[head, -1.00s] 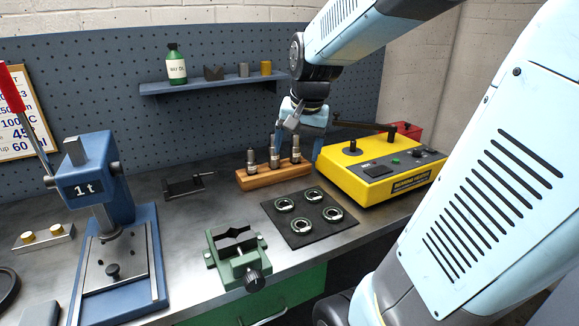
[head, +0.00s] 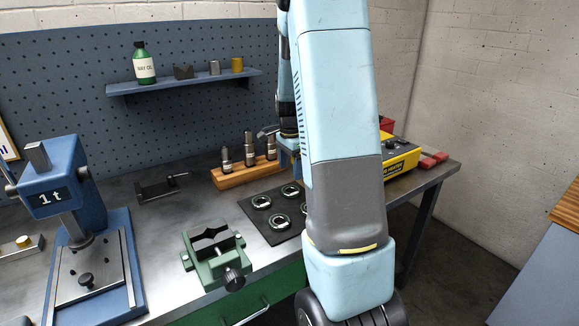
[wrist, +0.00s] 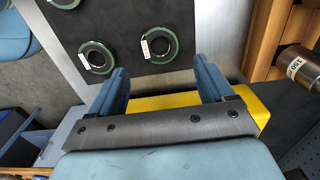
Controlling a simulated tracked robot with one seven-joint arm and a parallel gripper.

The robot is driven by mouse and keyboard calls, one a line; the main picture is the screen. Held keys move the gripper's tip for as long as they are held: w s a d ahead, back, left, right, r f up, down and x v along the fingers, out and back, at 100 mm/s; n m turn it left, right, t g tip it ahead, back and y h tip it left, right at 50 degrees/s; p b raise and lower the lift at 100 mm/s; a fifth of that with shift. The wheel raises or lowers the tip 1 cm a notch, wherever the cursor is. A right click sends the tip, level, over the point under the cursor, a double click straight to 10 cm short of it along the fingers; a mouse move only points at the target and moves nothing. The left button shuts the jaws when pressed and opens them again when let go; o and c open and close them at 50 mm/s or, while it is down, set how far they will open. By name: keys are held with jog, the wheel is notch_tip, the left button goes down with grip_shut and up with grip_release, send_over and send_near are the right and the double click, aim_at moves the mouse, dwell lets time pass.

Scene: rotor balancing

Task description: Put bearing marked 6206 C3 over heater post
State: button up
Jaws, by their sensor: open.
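Several dark-rimmed bearings lie on a black mat (head: 256,228); in the head view I see one at the left (head: 261,202), one at the back (head: 290,190) and one in front (head: 280,222).
A wooden rack (head: 232,179) with several metal tools stands behind the mat. A green vise (head: 213,252) is in front left, and a blue press (head: 78,190) further left. A red-handled item (head: 433,160) lies at the right bench end. Bench between press and mat is partly clear.

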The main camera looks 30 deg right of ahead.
aim_at(290, 186)
jog(key=shift+f, duration=4.05)
jog(key=c, duration=0.8)
jog(key=shift+r, duration=3.05)
